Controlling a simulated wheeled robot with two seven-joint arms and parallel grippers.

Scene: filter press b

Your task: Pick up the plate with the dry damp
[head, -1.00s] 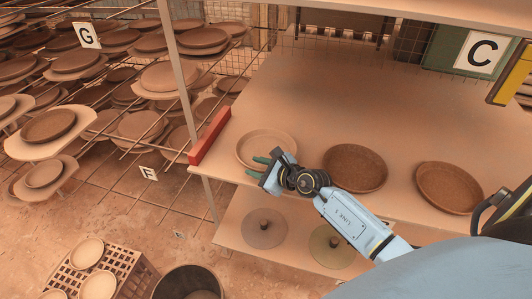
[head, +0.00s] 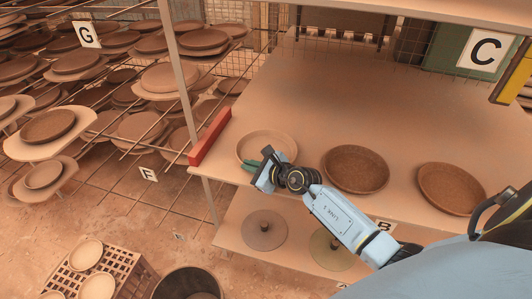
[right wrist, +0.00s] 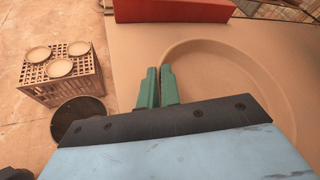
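Three round, rimmed plates stand in a row on the bench top. The left one is a pale, dry-looking plate (head: 268,143). The middle plate (head: 356,168) and the right plate (head: 450,188) are darker brown and look damp. My right gripper (head: 252,165) is at the near left rim of the pale plate. In the right wrist view its two green fingers (right wrist: 157,87) are close together, one on each side of the rim of the pale plate (right wrist: 230,80). The plate rests flat on the bench. My left gripper is not in view.
A red block (head: 210,136) lies along the bench's left edge. Racks of plates (head: 75,62) stand at the left. A lower shelf (head: 290,235) holds two discs. A crate with pale plates (head: 118,262) and a dark bucket (head: 188,284) stand on the floor. The bench behind the plates is clear.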

